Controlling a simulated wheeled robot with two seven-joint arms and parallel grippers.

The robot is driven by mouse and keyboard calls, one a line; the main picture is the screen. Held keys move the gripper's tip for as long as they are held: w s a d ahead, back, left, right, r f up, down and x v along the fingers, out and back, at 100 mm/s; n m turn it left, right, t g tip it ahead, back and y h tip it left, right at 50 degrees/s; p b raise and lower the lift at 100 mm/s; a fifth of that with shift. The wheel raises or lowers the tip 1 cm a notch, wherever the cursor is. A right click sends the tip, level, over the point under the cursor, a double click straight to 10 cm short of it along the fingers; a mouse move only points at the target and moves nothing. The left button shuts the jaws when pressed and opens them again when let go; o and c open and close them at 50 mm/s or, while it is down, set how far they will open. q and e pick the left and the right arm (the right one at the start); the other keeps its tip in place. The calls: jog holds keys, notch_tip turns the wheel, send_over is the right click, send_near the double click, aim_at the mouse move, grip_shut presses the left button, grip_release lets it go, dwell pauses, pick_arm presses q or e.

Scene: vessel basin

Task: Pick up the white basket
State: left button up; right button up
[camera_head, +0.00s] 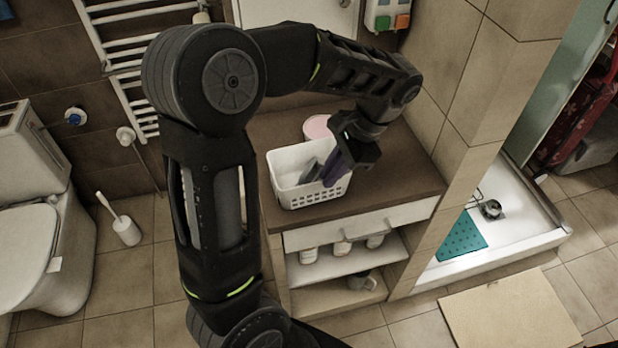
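The white basket (312,196) with a slotted side stands upright on the brown top of a cabinet (405,183). Dark grey and purple items stick up inside it. My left gripper (345,160) points down at the basket's right side, very close to or at its rim. The gripper's fingers overlap the dark items, so I cannot tell whether they are open or shut, or whether they touch the basket. The large links of my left arm cover the left part of the scene. My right gripper is not in view.
A pink round container (317,127) stands behind the basket. The cabinet has a drawer (360,226) and shelves holding several cups or jars. A tiled wall (470,100) rises right of the cabinet, with a shower tray (510,228) beyond. A toilet (40,240) and brush (126,229) are at left.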

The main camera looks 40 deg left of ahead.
aim_at(321, 196)
pick_arm(q)
jog(key=shift+p+x, duration=0.55)
jog(key=shift+x, duration=2.05)
grip_shut()
jog(key=shift+w, duration=0.1)
